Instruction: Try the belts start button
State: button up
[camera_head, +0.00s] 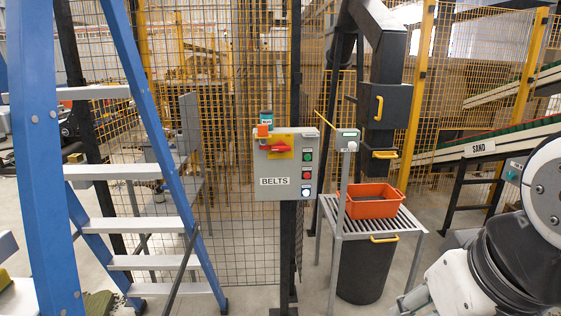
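A grey control box labelled BELTS (270,190) is mounted on a dark post in the middle of the camera_head view. On its right side are a green button (308,156), a red button (306,174) below it, and a white, lit-looking button (306,192) at the bottom. A red rotary switch (280,147) sits on a yellow plate on the box. Any small lettering by the buttons is too small to read. Part of my arm shows at the lower right, apart from the box. My gripper is out of view.
A blue ladder (50,160) stands at the left. Right of the box is a slatted metal stand (385,222) with an orange bin (372,208) and a dark drum (365,270) beneath. A post with a small box (347,138) rises beside it. Yellow-framed mesh fencing stands behind.

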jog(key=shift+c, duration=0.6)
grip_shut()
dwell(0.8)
